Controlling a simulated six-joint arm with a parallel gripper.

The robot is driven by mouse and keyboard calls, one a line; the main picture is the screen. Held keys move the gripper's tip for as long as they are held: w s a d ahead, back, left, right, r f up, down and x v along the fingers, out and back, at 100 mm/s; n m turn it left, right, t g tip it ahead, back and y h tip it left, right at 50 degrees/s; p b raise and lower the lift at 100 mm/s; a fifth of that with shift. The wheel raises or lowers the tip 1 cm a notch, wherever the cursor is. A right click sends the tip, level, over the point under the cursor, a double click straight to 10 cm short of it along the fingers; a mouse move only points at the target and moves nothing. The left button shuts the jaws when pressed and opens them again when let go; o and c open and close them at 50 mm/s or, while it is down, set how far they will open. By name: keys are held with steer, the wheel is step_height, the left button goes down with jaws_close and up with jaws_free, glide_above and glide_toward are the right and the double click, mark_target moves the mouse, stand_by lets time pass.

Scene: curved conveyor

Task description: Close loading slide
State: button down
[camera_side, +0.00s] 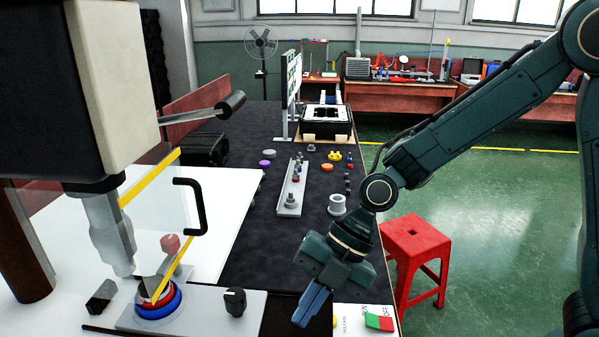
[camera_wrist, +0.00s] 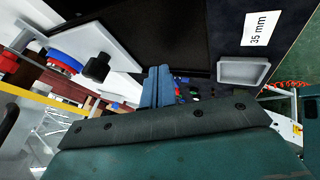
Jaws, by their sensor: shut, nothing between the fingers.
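The loading slide is a light grey plate (camera_side: 205,318) at the lower left of the side view, with a black knob (camera_side: 235,301) on its right part. The plate (camera_wrist: 112,42) and knob (camera_wrist: 97,68) also show in the wrist view. A blue ring with a red and white part (camera_side: 157,299) sits on the plate, under the press ram (camera_side: 112,235). My gripper (camera_side: 308,310) is shut and empty, pointing down to the right of the knob and apart from it. Its fingers (camera_wrist: 158,86) lie together in the wrist view.
A clear guard with yellow edges and a black handle (camera_side: 203,208) stands above the slide. A red-green switch (camera_side: 379,321) is right of my gripper. A grey rail (camera_side: 291,190) and small parts lie on the dark table behind. A red stool (camera_side: 412,240) stands right.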

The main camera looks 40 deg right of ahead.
mark_target(259, 333)
steer(key=shift+w+a+f, duration=0.3)
steer(key=shift+w+a, duration=0.1)
steer(key=shift+a, duration=0.2)
steer(key=shift+w+a+f, duration=0.25)
steer(key=shift+w+a, duration=0.15)
steer(key=shift+a, duration=0.2)
steer(key=shift+w+a, duration=0.65)
steer(key=shift+w, duration=0.05)
steer(key=shift+w+a, duration=1.75)
steer(key=shift+s+d, duration=0.1)
steer(key=shift+s+d, duration=1.4)
steer(key=shift+d, duration=0.05)
steer(key=v, duration=1)
